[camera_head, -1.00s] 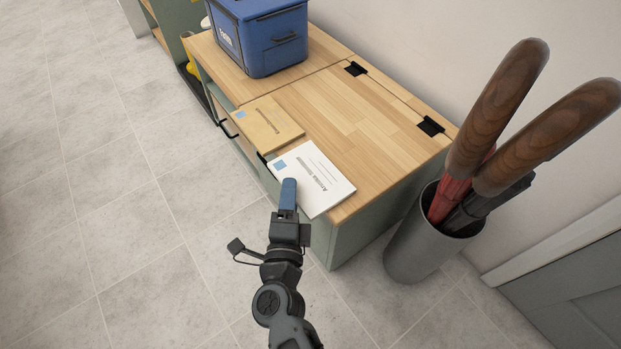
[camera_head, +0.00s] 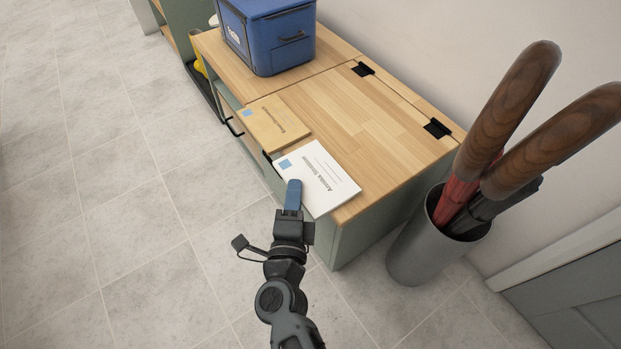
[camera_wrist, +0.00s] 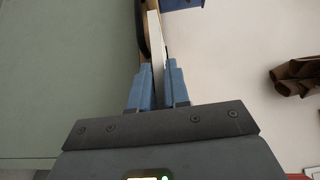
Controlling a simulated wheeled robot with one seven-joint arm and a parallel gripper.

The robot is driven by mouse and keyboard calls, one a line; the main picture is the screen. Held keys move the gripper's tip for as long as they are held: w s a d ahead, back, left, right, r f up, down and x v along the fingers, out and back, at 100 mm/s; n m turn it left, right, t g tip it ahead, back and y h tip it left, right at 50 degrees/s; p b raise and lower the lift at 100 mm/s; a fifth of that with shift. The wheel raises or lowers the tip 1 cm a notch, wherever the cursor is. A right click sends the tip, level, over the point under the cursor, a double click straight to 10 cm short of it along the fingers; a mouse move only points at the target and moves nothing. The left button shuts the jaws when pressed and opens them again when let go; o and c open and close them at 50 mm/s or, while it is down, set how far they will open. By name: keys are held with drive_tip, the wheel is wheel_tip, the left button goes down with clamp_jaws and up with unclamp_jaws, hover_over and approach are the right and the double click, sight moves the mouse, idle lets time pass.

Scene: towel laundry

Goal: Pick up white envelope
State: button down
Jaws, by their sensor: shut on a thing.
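The white envelope (camera_head: 325,174) lies by the near front corner of the wooden bench top, with its front edge sticking out past the bench edge. It has a blue stamp and dark printed text. My gripper (camera_head: 294,184) has blue fingers and is shut on the envelope's overhanging front edge; one finger shows on top of it. In the wrist view, the envelope appears as a thin white strip (camera_wrist: 156,42) between the two blue fingers (camera_wrist: 158,78).
A tan envelope (camera_head: 274,123) lies beside the white one on the bench (camera_head: 350,110). A blue bin (camera_head: 270,38) stands farther back. A grey holder (camera_head: 425,245) with wooden-handled tools (camera_head: 508,105) stands at right. Open tiled floor (camera_head: 120,200) is at left.

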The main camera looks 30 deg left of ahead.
drive_tip(key=shift+r, duration=0.1)
wheel_tip(320, 180, up, 10)
drive_tip(key=p, duration=0.6)
drive_tip(key=shift+p, duration=0.4)
